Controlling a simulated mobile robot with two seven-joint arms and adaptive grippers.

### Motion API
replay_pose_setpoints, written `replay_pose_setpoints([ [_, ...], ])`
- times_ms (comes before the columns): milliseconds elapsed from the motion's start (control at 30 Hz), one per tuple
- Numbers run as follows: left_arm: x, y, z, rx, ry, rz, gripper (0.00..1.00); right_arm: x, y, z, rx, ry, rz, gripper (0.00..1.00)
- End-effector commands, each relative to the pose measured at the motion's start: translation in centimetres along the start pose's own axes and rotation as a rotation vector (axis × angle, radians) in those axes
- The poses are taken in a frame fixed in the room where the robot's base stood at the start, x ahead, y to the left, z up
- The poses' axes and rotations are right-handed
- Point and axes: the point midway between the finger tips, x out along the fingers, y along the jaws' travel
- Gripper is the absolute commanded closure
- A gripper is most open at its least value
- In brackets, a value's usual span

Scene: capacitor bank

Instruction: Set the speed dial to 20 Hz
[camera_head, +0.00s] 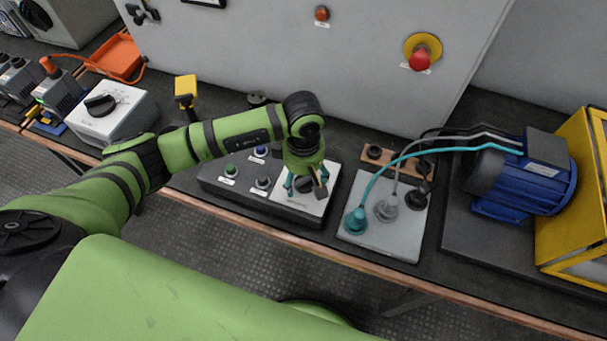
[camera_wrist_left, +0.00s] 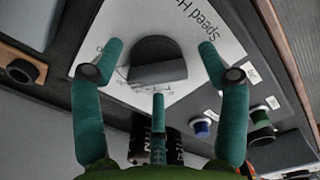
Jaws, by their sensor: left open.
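The speed dial is a dark half-round knob (camera_wrist_left: 155,62) on a white plate with a printed scale and the partly cut-off label "Speed H". Its pointer reading is too small to tell. In the head view the white plate (camera_head: 312,204) sits at the right end of a dark control box, and my gripper partly covers the knob. My left gripper (camera_head: 306,188) is over the plate, pointing down. In the left wrist view its teal fingers (camera_wrist_left: 160,58) are spread open around the knob, with a visible gap on both sides. My right gripper is not in view.
Green, blue and grey buttons (camera_head: 230,171) sit left of the dial. A grey connector plate (camera_head: 408,245) with teal, grey and black cables stands to the right, leading to a blue motor (camera_head: 515,178). A white box (camera_head: 118,124) with a black knob is at left. A grey cabinet (camera_head: 240,60) rises behind.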

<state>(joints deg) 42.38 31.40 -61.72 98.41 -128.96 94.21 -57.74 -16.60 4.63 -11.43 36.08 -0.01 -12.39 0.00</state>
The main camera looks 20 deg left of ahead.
Motion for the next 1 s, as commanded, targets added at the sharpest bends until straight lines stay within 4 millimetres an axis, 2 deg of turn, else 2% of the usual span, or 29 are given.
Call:
replay_pose_setpoints([
  [33,0.0,0.0,0.0,0.000,0.000,0.000,0.33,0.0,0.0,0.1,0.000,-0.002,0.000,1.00],
  [133,0.0,0.0,0.0,0.000,-0.001,0.000,0.73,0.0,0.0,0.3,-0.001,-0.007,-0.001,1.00],
  [167,0.0,0.0,0.0,-0.001,0.000,0.000,0.80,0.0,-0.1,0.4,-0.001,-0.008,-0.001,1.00],
  [400,0.0,0.0,-0.1,-0.007,0.002,-0.001,0.81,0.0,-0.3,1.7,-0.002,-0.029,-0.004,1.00],
  [567,0.1,-0.1,-0.1,-0.040,0.003,-0.002,0.81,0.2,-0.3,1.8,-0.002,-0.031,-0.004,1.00],
  [767,0.2,-0.1,-0.2,-0.147,0.006,-0.001,0.81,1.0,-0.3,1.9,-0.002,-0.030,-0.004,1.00],
  [1000,0.3,-0.1,-0.3,-0.350,0.007,0.000,0.81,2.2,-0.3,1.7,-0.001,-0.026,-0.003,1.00],
])
